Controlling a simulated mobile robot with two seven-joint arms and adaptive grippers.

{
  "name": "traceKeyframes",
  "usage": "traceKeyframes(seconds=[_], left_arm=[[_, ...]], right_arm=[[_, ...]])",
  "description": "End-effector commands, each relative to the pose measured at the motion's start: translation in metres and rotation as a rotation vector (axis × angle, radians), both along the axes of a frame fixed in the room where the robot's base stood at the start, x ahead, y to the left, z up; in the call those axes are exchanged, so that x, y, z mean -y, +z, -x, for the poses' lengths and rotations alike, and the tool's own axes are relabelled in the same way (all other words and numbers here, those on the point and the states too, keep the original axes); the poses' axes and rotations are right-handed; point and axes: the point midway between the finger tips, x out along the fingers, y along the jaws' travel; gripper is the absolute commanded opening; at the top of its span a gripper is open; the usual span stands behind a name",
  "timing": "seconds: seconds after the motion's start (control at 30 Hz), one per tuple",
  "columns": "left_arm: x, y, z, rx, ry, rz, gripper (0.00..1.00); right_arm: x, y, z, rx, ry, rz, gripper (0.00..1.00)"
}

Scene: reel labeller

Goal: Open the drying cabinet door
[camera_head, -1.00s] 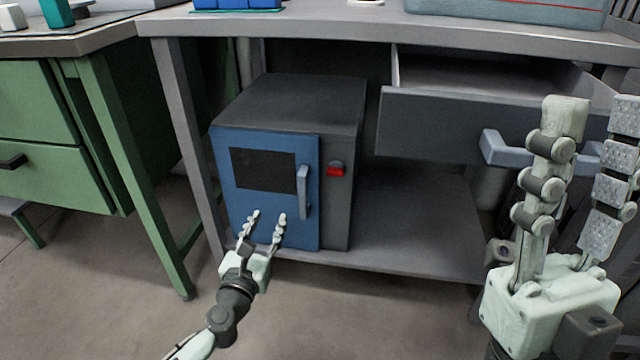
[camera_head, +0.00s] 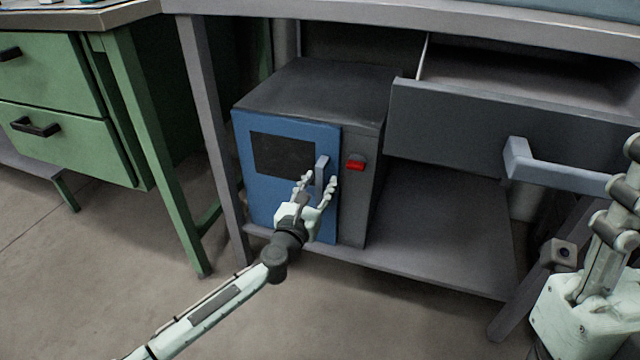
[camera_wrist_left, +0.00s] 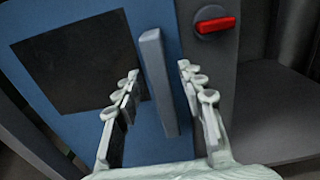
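The drying cabinet (camera_head: 320,92) is a dark grey box on the low shelf. Its blue door (camera_head: 258,192) has a dark window and looks closed. The upright blue-grey door handle (camera_head: 321,172) is on the door's right side; it also shows in the left wrist view (camera_wrist_left: 158,82). My left gripper (camera_head: 319,180) is open, its fingers pointing at the door. In the left wrist view its fingertips (camera_wrist_left: 160,72) stand on either side of the handle, with gaps on both sides. My right gripper (camera_head: 622,190) is partly in view at the right edge; its fingers are cut off.
A red switch (camera_head: 356,165) is on the cabinet's front, right of the door. An open grey drawer (camera_head: 480,128) with a large handle juts out at right. A table leg (camera_head: 208,130) stands left of the cabinet. The floor in front is clear.

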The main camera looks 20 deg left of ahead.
Motion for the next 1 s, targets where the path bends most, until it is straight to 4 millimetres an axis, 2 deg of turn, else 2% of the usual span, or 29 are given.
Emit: traceKeyframes(seconds=[0.1, 0.33, 0.67, 1.0], left_arm=[[0.0004, 0.0000, -0.0059, 0.000, 0.000, 0.000, 0.40], [0.0005, -0.0001, -0.0063, -0.001, 0.000, 0.000, 0.40], [0.0004, 0.0001, -0.0061, 0.000, 0.000, 0.000, 0.00], [0.0003, 0.0000, -0.0059, 0.000, -0.001, 0.000, 0.00]], right_arm=[[0.0000, -0.0001, 0.0001, 0.003, 0.000, 0.001, 0.40], [0.0000, 0.0002, 0.0001, 0.003, 0.000, 0.001, 0.40], [0.0001, 0.0004, 0.0002, 0.003, 0.000, 0.001, 0.40], [0.0001, 0.0004, 0.0002, 0.003, 0.000, 0.001, 0.40]])
